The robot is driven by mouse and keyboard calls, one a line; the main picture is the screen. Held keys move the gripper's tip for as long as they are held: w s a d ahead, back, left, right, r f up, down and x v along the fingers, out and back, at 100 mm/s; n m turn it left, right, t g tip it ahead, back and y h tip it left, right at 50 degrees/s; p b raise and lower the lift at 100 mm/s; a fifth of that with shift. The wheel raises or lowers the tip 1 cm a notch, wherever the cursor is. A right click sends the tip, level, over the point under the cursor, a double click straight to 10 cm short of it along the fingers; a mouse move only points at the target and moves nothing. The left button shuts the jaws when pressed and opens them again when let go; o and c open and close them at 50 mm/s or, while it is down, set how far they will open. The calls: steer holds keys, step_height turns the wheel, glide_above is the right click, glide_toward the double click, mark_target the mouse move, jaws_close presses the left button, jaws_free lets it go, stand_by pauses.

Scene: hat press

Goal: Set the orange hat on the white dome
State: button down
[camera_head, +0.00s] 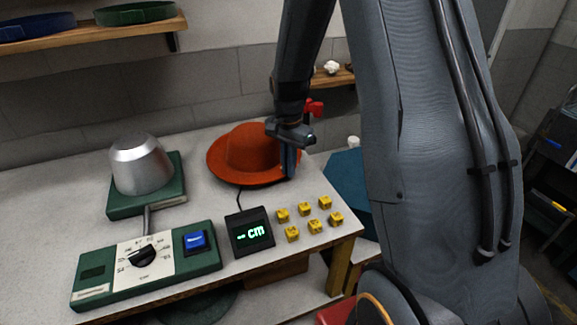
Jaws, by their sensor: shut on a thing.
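The orange hat (248,148) is at the back middle of the table, crown up, its brim close to the tabletop. My gripper (289,165) points down at the right side of the hat and is shut on its brim. The gripper covers part of the right brim. No white dome shows clearly. A silver-grey metal dome (141,165) stands bare on a green base to the left. A cable from the display runs toward the hat's front brim; what is under the hat is hidden.
A green control box (95,272) with a dial and blue button lies in front of the metal dome. A display (249,232) reading "-- cm" and several yellow cubes (314,227) stand in front of the hat. A wooden shelf (95,33) hangs above left.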

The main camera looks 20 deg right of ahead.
steer(key=shift+f, duration=0.65)
steer(key=c, duration=1.9)
jaws_free()
steer(key=shift+o, duration=0.2)
step_height(320, 180, up, 8)
steer(key=shift+f+b, duration=0.1)
steer(key=shift+b, duration=1)
steer(key=s+a+n, duration=0.2)
steer(key=s+n, duration=0.2)
steer(key=s, duration=0.2)
steer(key=s+a+f+n, duration=0.1)
steer(key=s+a+n, duration=0.1)
steer(key=s, duration=0.4)
steer(key=s+a+n, duration=0.2)
steer(key=s+n, duration=0.3)
steer(key=s, duration=0.2)
steer(key=shift+s+a+f+n+t, duration=0.1)
steer(key=shift+a+f+n+t, duration=0.2)
steer(key=shift+a+f+t, duration=0.1)
